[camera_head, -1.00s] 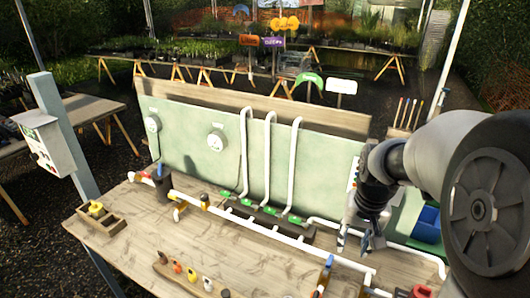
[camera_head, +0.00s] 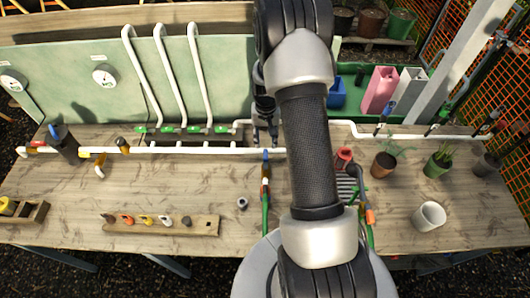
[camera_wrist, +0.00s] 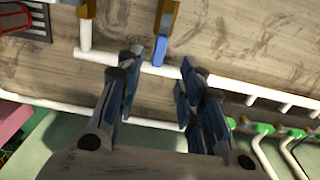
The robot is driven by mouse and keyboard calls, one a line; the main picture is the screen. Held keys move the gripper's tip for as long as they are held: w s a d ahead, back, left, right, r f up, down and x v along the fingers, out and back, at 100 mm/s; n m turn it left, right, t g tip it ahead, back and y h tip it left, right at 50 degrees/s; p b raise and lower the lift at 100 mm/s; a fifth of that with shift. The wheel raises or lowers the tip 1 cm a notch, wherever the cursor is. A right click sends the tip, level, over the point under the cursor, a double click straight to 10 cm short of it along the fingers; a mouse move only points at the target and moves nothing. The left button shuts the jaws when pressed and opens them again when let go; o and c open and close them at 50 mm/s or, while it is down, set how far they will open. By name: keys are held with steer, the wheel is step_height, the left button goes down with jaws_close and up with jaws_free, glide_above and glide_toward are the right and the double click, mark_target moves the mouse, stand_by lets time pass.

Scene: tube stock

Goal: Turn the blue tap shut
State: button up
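The blue tap (camera_head: 265,156) is at the right part of the long white pipe, where a branch runs toward the front of the bench. In the wrist view its blue lever (camera_wrist: 160,49) points along the branch, with its end near the white cross pipe. An orange-brown body (camera_wrist: 167,14) sits behind the lever. My gripper (camera_wrist: 158,63) is open and empty, its dark blue-grey fingers apart on either side of the lever's line. Contact with the lever does not show. In the head view my gripper (camera_head: 265,132) is just behind the tap, partly hidden by my arm.
White pipes with green taps (camera_head: 186,130) run along the green back panel (camera_head: 70,90). A wooden strip with several coloured knobs (camera_head: 160,223) lies in front. Flowerpots (camera_head: 384,164) and a white cup (camera_head: 429,216) stand at the right.

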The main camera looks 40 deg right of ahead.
mark_target(265, 155)
step_height(265, 155, down, 9)
steer(key=shift+r, duration=0.1)
steer(key=shift+c, duration=0.4)
jaws_close()
stand_by(0.5)
